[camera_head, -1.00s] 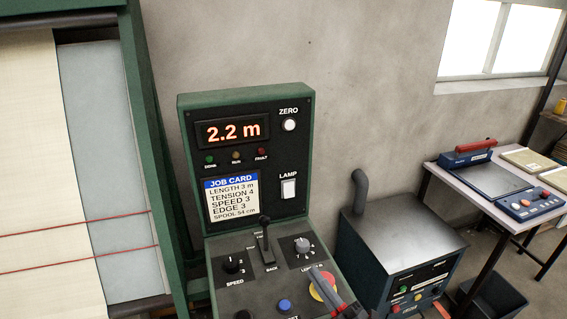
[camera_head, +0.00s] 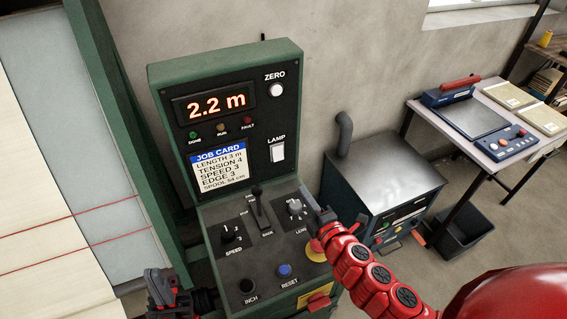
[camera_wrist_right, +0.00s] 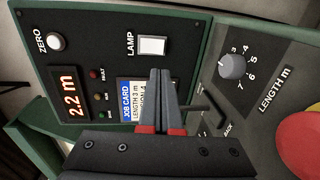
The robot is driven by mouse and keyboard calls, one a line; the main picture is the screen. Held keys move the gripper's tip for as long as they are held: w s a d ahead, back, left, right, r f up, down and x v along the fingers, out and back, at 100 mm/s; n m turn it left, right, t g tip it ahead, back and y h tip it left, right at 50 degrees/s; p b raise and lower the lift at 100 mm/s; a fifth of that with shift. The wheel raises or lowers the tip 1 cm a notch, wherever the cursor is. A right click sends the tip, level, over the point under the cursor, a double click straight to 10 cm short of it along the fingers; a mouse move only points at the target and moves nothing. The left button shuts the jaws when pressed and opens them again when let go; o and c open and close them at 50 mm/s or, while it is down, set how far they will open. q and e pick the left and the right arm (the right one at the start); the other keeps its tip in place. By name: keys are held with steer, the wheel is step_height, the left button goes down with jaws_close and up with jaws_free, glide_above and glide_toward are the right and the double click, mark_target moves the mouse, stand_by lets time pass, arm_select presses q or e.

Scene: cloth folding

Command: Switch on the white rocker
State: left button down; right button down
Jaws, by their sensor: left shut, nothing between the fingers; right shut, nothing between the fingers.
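The white rocker (camera_head: 278,152) sits under the word LAMP on the upright black panel of the green console. It also shows in the right wrist view (camera_wrist_right: 152,46), just beyond my fingertips. My right gripper (camera_head: 313,203) is shut and empty, above the right side of the sloping control panel, lower and to the right of the rocker, apart from it. In the right wrist view its closed fingers (camera_wrist_right: 160,78) point towards the panel. My left gripper (camera_head: 158,285) is shut and empty at the lower left, beside the console. Whether the rocker is on cannot be told.
The sloping panel (camera_head: 262,240) holds a black lever (camera_head: 259,205), a LENGTH knob (camera_head: 294,206), a SPEED knob (camera_head: 229,233), an INCH button (camera_head: 248,286) and a blue RESET button (camera_head: 284,270). My right arm partly hides a red-and-yellow button. The display (camera_head: 214,103) reads 2.2 m.

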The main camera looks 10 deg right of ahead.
glide_toward(280, 159)
steer(key=x, duration=0.1)
steer(key=p+x, duration=0.1)
steer(key=x, duration=0.2)
steer(key=shift+w+a+r, duration=0.2)
steer(key=shift+w, duration=0.2)
steer(key=shift+p+x, duration=0.55)
steer(key=shift+x, duration=0.45)
steer(key=shift+f, duration=0.15)
